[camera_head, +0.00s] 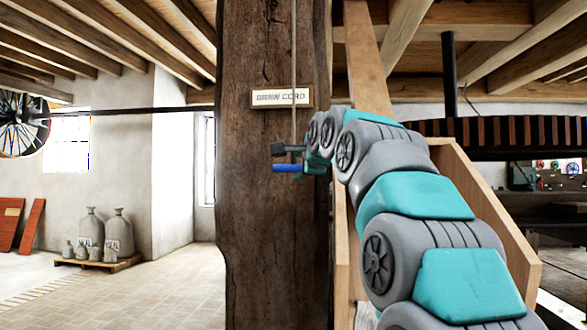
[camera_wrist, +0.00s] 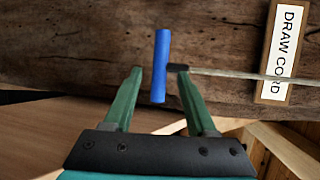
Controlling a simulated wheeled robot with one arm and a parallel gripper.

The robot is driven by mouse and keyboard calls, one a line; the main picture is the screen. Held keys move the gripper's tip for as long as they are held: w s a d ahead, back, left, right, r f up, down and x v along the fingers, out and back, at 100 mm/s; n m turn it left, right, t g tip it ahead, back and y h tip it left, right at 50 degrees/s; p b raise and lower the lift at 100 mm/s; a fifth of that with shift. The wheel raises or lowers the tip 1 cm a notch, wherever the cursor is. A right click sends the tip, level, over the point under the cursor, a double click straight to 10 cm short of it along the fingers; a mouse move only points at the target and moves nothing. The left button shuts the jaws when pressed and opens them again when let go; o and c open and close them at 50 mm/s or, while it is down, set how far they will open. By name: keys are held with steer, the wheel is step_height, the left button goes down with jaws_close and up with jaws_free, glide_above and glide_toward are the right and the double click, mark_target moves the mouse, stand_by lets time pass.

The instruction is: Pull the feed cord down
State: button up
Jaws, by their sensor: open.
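The feed cord (camera_head: 294,45) is thin and pale and hangs straight down in front of a thick wooden post (camera_head: 250,220). A blue bar handle (camera_head: 286,168) is at its lower end.
A sign (camera_head: 281,97) reading "DRAW CORD" is fixed to the post above the handle. A wooden chute (camera_head: 490,215) stands right of the post, close to my arm. Sacks (camera_head: 104,232) stand on a pallet at the left. The tiled floor (camera_head: 150,290) at front left is clear.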

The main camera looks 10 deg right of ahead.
mark_target(295, 168)
steer(key=shift+w+a+f+p, duration=0.1)
steer(key=shift+w+f+p, duration=0.1)
steer(key=shift+w, duration=1)
steer(key=shift+w+a+f+p, duration=0.1)
steer(key=shift+w+f+p, duration=0.1)
steer(key=shift+w, duration=1)
steer(key=shift+c, duration=0.2)
jaws_close()
